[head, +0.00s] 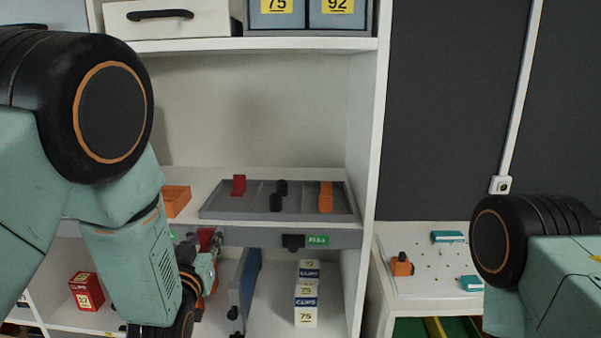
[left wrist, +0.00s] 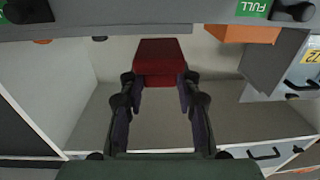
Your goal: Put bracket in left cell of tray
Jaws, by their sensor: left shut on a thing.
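The red bracket (head: 207,238) is held by my left gripper (head: 208,255) in front of the shelf's grey front edge, below the tray. In the left wrist view the bracket (left wrist: 160,62) sits between the tips of the two fingers (left wrist: 160,88). The grey tray (head: 222,209) lies on the shelf above and to the right of the gripper. A similar red piece (head: 239,185) stands in its left cell, black pieces (head: 277,197) are in the middle and an orange piece (head: 326,197) is at the right. My right gripper is out of view.
An orange box (head: 175,199) stands left of the tray. The shelf edge carries a black latch (head: 293,242) and green label (head: 317,240). Below are a blue-grey panel (head: 243,290), stacked white boxes (head: 306,295) and a red box (head: 87,291). A white pegboard (head: 425,262) is at right.

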